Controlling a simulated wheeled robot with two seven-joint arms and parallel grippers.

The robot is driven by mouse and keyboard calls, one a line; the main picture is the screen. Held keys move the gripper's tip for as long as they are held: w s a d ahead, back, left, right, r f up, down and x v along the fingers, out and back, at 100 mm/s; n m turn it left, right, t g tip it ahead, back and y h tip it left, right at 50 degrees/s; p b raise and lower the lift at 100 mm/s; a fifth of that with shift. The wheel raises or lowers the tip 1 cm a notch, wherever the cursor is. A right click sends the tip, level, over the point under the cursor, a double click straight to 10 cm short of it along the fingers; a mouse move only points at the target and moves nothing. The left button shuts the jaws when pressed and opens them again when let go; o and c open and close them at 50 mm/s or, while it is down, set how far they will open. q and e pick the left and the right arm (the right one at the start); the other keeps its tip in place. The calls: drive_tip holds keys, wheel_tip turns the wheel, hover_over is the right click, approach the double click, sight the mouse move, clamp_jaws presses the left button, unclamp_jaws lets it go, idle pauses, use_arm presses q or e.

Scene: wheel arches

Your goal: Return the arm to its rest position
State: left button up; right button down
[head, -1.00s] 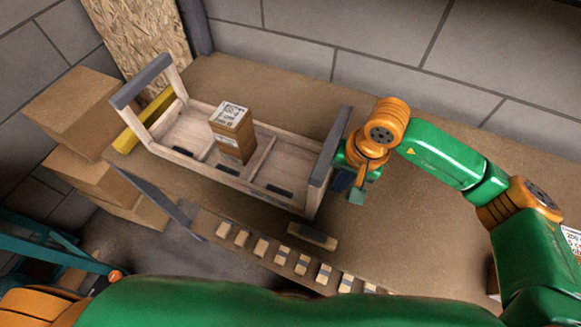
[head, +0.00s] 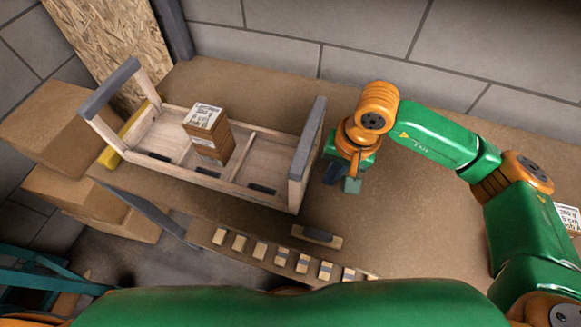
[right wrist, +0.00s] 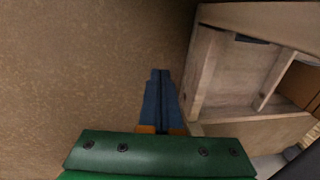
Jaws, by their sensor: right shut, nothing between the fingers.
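My right arm with its green and orange links comes in from the right in the head view. Its gripper (head: 334,173) hangs over the brown table just right of the wooden tray's right end, apart from it. In the right wrist view the blue fingers (right wrist: 160,98) are together and empty, with the bare table beneath. The wooden tray (head: 272,187) has grey-topped raised ends; it also shows at the right of the right wrist view (right wrist: 206,75). A brown labelled box (head: 210,135) stands in the tray. My left gripper is not in view.
A small block with a dark top (head: 317,236) lies in front of the tray. Several small light blocks (head: 260,250) line the table's front edge. Stacked cartons (head: 45,125) stand at the left. A labelled box (head: 568,215) is at the far right. The table's right part (head: 420,225) is clear.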

drive_tip(key=d+r, duration=0.1)
drive_tip(key=s+d, duration=0.1)
drive_tip(key=d, duration=0.1)
drive_tip(key=shift+s+r, duration=0.1)
drive_tip(key=shift+r, duration=0.25)
drive_tip(key=shift+a, duration=0.1)
